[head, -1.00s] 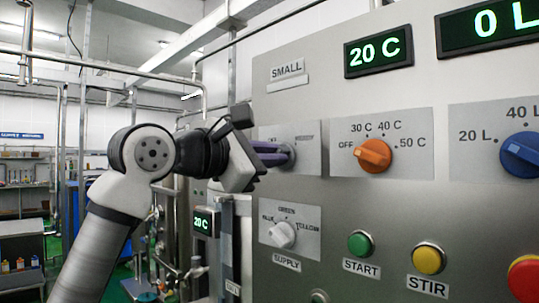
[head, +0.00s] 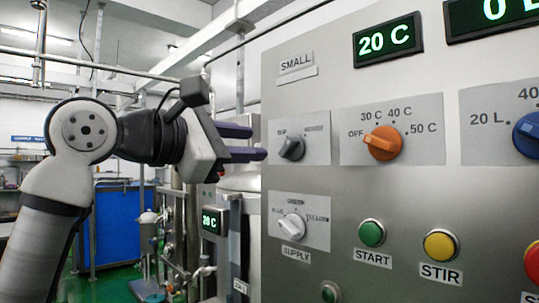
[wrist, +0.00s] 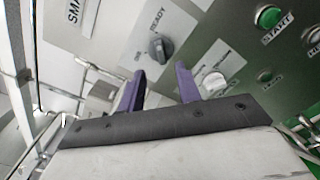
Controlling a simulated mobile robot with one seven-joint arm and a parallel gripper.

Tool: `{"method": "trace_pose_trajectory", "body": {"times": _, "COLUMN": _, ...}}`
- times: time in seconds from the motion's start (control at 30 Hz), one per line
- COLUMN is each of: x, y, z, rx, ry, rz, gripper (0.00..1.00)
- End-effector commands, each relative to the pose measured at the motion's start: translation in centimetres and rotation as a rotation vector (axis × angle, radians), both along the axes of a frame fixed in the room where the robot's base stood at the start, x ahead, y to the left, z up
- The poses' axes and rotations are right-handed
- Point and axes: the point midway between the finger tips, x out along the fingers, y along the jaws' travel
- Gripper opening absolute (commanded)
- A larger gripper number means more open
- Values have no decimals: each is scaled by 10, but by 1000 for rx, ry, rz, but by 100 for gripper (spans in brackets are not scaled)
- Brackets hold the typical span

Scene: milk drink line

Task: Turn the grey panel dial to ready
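The grey panel dial (head: 291,148) sits on a light plate on the steel panel, under the SMALL label. It also shows in the wrist view (wrist: 158,46), with the word READY beyond it. In the head view its ridge seems to slant toward the upper right, the side of the right-hand label; its exact setting is too small to be sure of. My gripper (head: 243,143) is to the left of the dial, apart from it. In the wrist view its two purple fingers (wrist: 161,84) are spread with nothing between them.
An orange temperature dial (head: 383,143) at OFF and a blue dial (head: 530,136) are to the right. Below are the white SUPPLY dial (head: 291,227), green START button (head: 372,233) and yellow STIR button (head: 441,245). Pipes and tanks stand left of the panel.

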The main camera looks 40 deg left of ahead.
Motion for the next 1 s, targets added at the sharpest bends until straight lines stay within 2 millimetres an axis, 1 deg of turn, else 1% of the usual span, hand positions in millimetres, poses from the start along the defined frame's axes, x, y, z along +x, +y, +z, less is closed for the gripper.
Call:
{"method": "trace_pose_trajectory", "body": {"times": 0.03, "x": -12, "y": 1, "z": -3, "rx": 0, "ry": -1, "rz": 2, "gripper": 34}}
{"method": "trace_pose_trajectory", "body": {"times": 0.1, "x": -27, "y": 2, "z": -2, "rx": 0, "ry": -1, "rz": 3, "gripper": 34}}
{"method": "trace_pose_trajectory", "body": {"times": 0.2, "x": -43, "y": 3, "z": -1, "rx": 1, "ry": 0, "rz": 1, "gripper": 34}}
{"method": "trace_pose_trajectory", "body": {"times": 0.33, "x": -57, "y": 4, "z": -1, "rx": 0, "ry": 0, "rz": 0, "gripper": 34}}
{"method": "trace_pose_trajectory", "body": {"times": 0.5, "x": -63, "y": 4, "z": 0, "rx": 1, "ry": 1, "rz": -1, "gripper": 34}}
{"method": "trace_pose_trajectory", "body": {"times": 1.0, "x": -63, "y": 4, "z": 0, "rx": 1, "ry": 1, "rz": -1, "gripper": 34}}
